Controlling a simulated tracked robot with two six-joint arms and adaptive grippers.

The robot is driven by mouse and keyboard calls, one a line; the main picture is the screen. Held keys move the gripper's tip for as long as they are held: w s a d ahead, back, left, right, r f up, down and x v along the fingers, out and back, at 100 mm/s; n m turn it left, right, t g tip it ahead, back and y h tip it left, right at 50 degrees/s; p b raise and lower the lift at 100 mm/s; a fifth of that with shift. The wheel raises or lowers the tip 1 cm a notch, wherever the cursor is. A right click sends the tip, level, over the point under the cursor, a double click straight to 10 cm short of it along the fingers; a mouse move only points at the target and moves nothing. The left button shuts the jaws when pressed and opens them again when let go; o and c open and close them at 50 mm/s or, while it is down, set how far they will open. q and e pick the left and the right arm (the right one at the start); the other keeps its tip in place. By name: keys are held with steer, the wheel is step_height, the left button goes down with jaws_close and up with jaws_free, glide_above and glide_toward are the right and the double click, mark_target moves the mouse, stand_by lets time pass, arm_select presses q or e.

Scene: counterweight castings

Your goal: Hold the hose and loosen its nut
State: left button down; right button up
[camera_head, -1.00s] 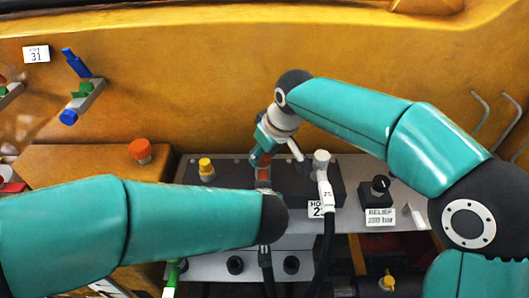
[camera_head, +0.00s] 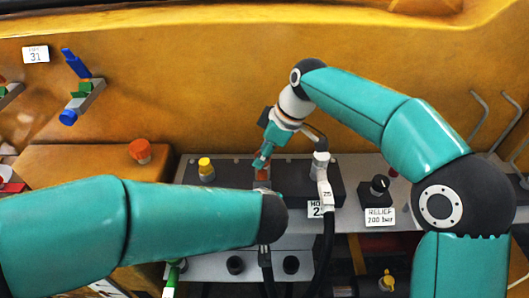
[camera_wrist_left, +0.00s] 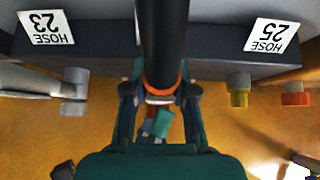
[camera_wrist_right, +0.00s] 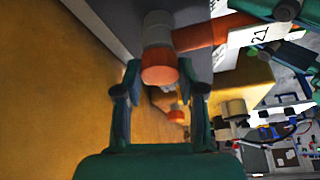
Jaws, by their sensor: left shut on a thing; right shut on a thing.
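An orange nut (camera_head: 263,174) sits at the top of the middle hose on the dark valve block (camera_head: 230,178). My right gripper (camera_head: 262,160) is shut on this nut from above. In the right wrist view, an orange end with a white collar (camera_wrist_right: 158,50) lies between its fingers. My left forearm hides part of the hose in the head view.
A neighbouring white-ended hose (camera_head: 326,195) stands close on the right, and a yellow cap (camera_head: 206,169) on the left. A relief knob (camera_head: 380,186) is further right. An orange cap (camera_head: 140,150) stands on the yellow ledge. Labels for hoses 23 (camera_wrist_left: 46,28) and 25 (camera_wrist_left: 269,36) flank the held hose.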

steer(key=n, duration=0.2)
steer(key=n+g, duration=0.1)
steer(key=n, duration=0.1)
steer(key=shift+w+g, duration=0.15)
steer(key=shift+g, duration=0.15)
stand_by(0.4)
steer(key=o, duration=1.2)
steer(key=shift+c, duration=0.2)
steer(key=v, duration=0.7)
steer(key=shift+d, duration=0.25)
steer(key=shift+r, duration=0.15)
arm_select(q)
steer(key=c, duration=0.9)
jaws_free()
